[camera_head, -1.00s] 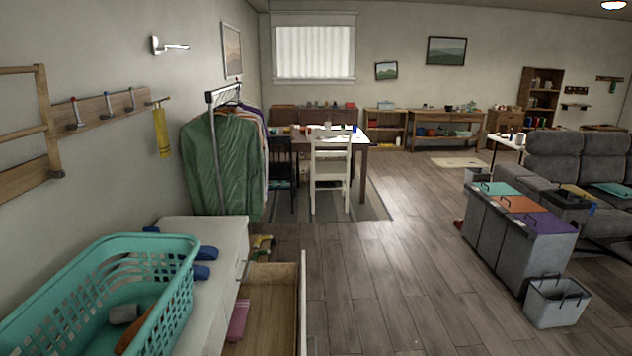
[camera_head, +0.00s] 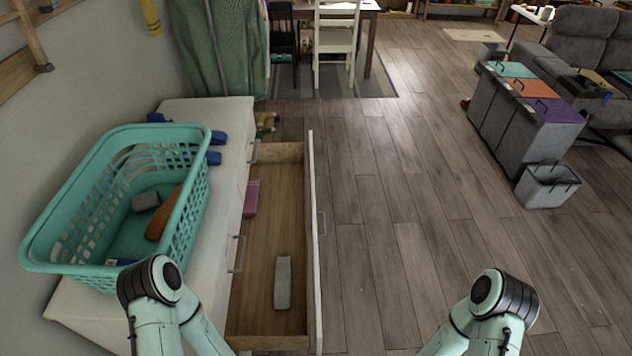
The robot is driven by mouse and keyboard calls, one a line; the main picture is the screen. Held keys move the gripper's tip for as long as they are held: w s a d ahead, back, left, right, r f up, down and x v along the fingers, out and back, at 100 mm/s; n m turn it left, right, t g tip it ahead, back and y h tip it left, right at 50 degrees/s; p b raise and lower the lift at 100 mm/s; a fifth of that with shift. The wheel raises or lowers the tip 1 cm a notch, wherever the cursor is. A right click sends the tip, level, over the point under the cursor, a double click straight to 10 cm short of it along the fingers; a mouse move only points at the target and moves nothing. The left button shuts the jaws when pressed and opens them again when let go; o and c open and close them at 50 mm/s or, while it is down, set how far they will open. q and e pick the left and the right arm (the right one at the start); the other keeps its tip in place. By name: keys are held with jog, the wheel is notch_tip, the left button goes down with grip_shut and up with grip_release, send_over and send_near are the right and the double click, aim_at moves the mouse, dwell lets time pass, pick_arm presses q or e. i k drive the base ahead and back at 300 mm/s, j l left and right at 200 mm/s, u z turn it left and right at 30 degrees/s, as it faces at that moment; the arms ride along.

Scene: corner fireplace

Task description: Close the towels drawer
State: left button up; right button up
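A wooden drawer (camera_head: 262,238) stands pulled out from the white cabinet (camera_head: 232,135) on the left. Its white front panel (camera_head: 316,250) faces right and has a handle (camera_head: 321,223). Inside lie a grey folded cloth (camera_head: 283,282) near the front end and a pink item (camera_head: 252,197) against the cabinet side. Both of my arms show at the bottom edge, the left one over the cabinet corner and the right one over open floor. Neither gripper is in view.
A teal laundry basket (camera_head: 197,205) with a few items stands on the cabinet top. Bins with coloured lids (camera_head: 530,88) and a grey open bin (camera_head: 547,186) stand at the right by the sofa. The wooden floor (camera_head: 400,220) right of the drawer is clear.

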aim_at(278, 227)
jog(key=l+u, duration=0.35)
jog(key=l, duration=0.2)
jog(key=l+u, duration=0.4)
jog(key=l, duration=0.2)
jog(key=l+u, duration=0.15)
jog(key=u, duration=0.2)
jog(key=l+u, duration=0.15)
jog(key=u, duration=0.2)
jog(key=l+u, duration=0.2)
jog(key=u, duration=0.15)
jog(key=i, duration=0.05)
